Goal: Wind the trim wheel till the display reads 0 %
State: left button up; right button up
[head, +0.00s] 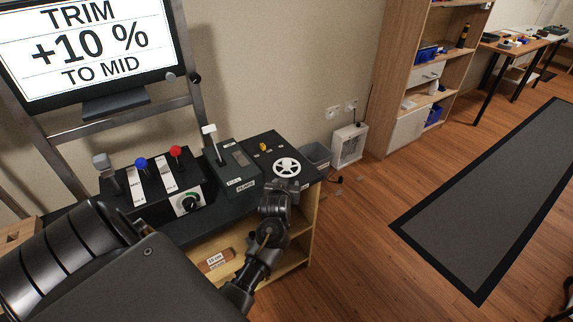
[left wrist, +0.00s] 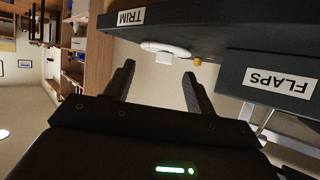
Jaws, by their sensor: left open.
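The white display (head: 88,42) reads "TRIM +10 % TO MID". The white spoked trim wheel (head: 286,167) lies on a black panel at the right end of the desk. In the left wrist view the wheel (left wrist: 158,46) appears edge-on past the fingers, with a small white block on it, by an inverted TRIM label (left wrist: 131,17). My left gripper (head: 277,187) is just on the near side of the wheel. In the left wrist view its fingers (left wrist: 159,72) are apart with nothing between them. They look clear of the wheel. My right gripper is not in view.
Left of the wheel stand a FLAPS lever box (head: 238,165) and a lever panel with blue and red knobs (head: 158,178). A yellow knob (head: 263,147) sits behind the wheel. A white heater (head: 348,146) and a wooden shelf (head: 412,75) stand beyond. The floor right is open.

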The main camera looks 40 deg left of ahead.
aim_at(287, 165)
pick_arm(q)
jog(key=shift+w+a+r+n+y, duration=0.4)
jog(key=shift+w+a+r, duration=0.25)
jog(key=shift+a+r, duration=0.25)
jog(key=shift+a, duration=0.1)
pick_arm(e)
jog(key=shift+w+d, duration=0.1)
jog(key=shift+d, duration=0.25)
pick_arm(q)
jog(key=x, duration=0.9)
jog(key=shift+w+r, duration=0.1)
jog(key=shift+w+a, duration=0.4)
jog(key=shift+w, duration=0.05)
jog(key=shift+w+a+f, duration=0.1)
jog(key=shift+f, duration=0.2)
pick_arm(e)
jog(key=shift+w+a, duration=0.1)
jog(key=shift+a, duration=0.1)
pick_arm(q)
jog(key=c, duration=1)
jog(key=shift+o, duration=0.2)
jog(key=shift+w+n+y, duration=0.1)
jog(key=shift+n+y, duration=0.2)
jog(key=shift+n, duration=0.1)
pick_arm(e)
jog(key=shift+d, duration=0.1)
